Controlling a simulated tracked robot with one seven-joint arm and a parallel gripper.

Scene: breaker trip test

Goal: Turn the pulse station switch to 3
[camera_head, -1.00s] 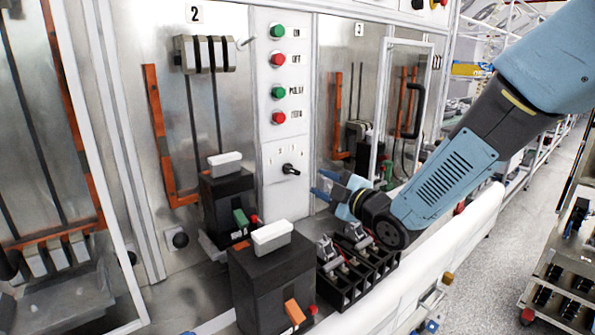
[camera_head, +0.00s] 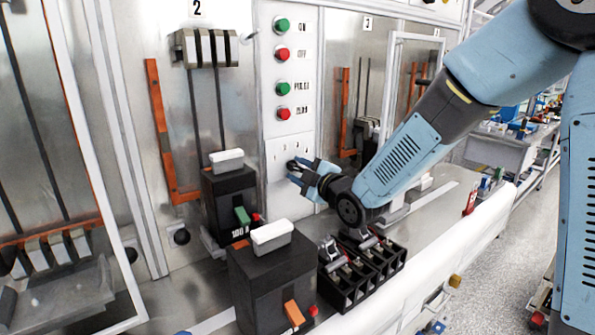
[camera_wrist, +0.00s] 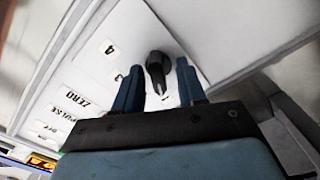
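The pulse station switch is a black rotary knob (camera_wrist: 157,72) on a white panel, below the buttons. In the head view the knob (camera_head: 291,164) is partly hidden by my gripper (camera_head: 294,170). In the wrist view the two blue fingers of my gripper (camera_wrist: 159,67) stand apart, one on each side of the knob, with gaps visible. I cannot tell whether the fingertips reach past the knob's face. Numbers are printed around the knob, and a 4 is readable in the wrist view. Which number the knob points to is unclear.
Green and red buttons (camera_head: 283,87) run up the panel above the switch. A black breaker (camera_head: 270,280) and another breaker (camera_head: 230,196) stand left of my gripper. A black rack (camera_head: 360,272) sits below my arm. A framed door (camera_head: 413,80) stands to the right.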

